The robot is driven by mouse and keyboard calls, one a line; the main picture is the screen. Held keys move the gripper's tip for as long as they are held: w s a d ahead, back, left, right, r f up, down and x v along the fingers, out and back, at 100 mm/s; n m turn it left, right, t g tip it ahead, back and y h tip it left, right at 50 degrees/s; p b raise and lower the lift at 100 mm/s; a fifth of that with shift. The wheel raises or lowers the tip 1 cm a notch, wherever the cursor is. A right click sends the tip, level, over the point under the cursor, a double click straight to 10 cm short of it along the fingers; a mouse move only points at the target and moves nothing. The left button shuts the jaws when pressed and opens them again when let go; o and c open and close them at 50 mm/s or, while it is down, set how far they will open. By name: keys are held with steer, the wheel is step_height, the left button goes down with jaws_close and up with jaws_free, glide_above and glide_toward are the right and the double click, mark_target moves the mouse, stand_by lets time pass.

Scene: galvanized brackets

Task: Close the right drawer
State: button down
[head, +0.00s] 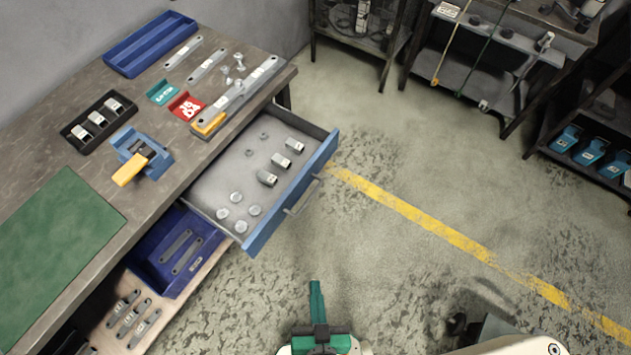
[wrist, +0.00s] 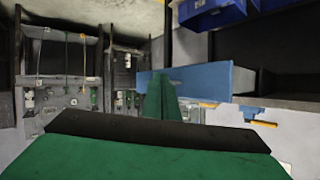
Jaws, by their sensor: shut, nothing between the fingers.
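The right drawer (head: 290,196) is pulled out from under the workbench, with a blue front and a grey bar handle (head: 303,198). Inside it lie several round metal discs and a few metal sleeves (head: 281,160). My gripper (head: 317,288) has green fingers, shut and empty. In the head view it shows below the drawer front, with floor visible between them. In the wrist view the shut fingers (wrist: 160,95) overlap the blue drawer front (wrist: 212,79). I cannot tell the exact gap there, and no contact shows.
The workbench (head: 115,190) carries a blue tray (head: 150,43), a blue clamp block (head: 141,155), a black tray (head: 98,122) and a green mat (head: 55,250). A dark blue bin (head: 172,250) sits on the shelf below. Open floor with a yellow line (head: 430,225) lies right of the drawer.

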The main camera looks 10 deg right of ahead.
steer(key=w+d+f+m+g, duration=0.2)
steer(key=f, duration=0.6)
steer(key=w+d+f+m+g, duration=0.1)
steer(key=w+f+m, duration=0.15)
steer(key=f, duration=0.45)
steer(key=m+t+y, duration=0.2)
steer(key=t+y, duration=0.1)
steer(key=y, duration=1.1)
glide_toward(315, 171)
steer(key=x, duration=0.6)
steer(key=shift+w+a, duration=0.1)
steer(key=shift+w, duration=0.1)
steer(key=shift+w+a, duration=0.1)
